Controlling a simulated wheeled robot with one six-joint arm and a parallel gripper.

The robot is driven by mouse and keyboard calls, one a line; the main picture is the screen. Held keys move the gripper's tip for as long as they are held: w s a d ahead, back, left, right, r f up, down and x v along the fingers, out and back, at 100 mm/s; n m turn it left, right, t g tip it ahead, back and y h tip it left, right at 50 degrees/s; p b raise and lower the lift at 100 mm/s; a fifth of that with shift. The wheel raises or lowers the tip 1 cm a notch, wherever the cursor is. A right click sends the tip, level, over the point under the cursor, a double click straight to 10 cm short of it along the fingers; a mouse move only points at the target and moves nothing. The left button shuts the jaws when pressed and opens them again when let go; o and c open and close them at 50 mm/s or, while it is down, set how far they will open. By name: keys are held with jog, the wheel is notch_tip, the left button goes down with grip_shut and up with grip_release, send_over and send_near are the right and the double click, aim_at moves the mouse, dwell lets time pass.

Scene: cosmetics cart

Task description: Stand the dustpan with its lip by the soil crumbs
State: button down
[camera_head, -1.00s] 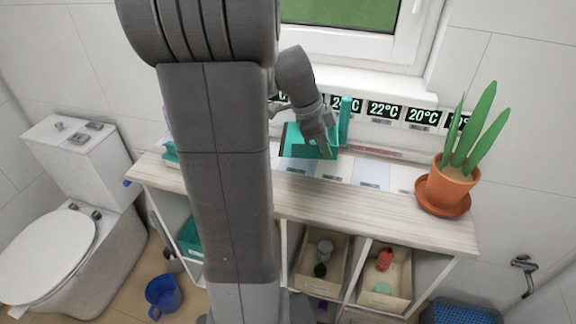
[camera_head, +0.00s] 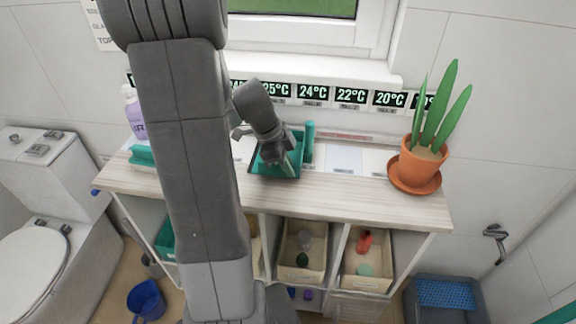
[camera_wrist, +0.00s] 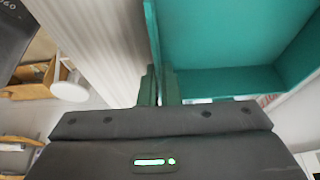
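The teal dustpan (camera_head: 287,168) is a shallow tray with raised walls, over the shelf top in the head view. It fills the upper right of the wrist view (camera_wrist: 230,45). My gripper (camera_head: 287,152) reaches down to it from above; in the wrist view its fingers (camera_wrist: 158,88) close on either side of a thin teal wall. A teal upright piece (camera_head: 309,140) stands at its right; I cannot tell whether it is part of the dustpan. I cannot make out soil crumbs, and whether the pan touches the shelf is unclear.
A potted plant (camera_head: 425,160) on a saucer stands at the right end of the shelf top (camera_head: 345,200). Temperature labels line the back. A lilac bottle (camera_head: 134,112) and a teal item (camera_head: 142,155) are at left. Bins sit below; the shelf is clear before the plant.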

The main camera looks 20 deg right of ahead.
jog(key=shift+f+b, duration=0.2)
jog(key=shift+b, duration=0.1)
jog(key=c, duration=1.6)
grip_release()
jog(key=shift+r, duration=0.1)
jog(key=shift+c, duration=0.2)
jog(key=shift+r+p, duration=0.25)
jog(key=shift+p, duration=0.15)
jog(key=v, duration=1.1)
jog(key=shift+r, duration=0.4)
jog(key=shift+a, duration=0.1)
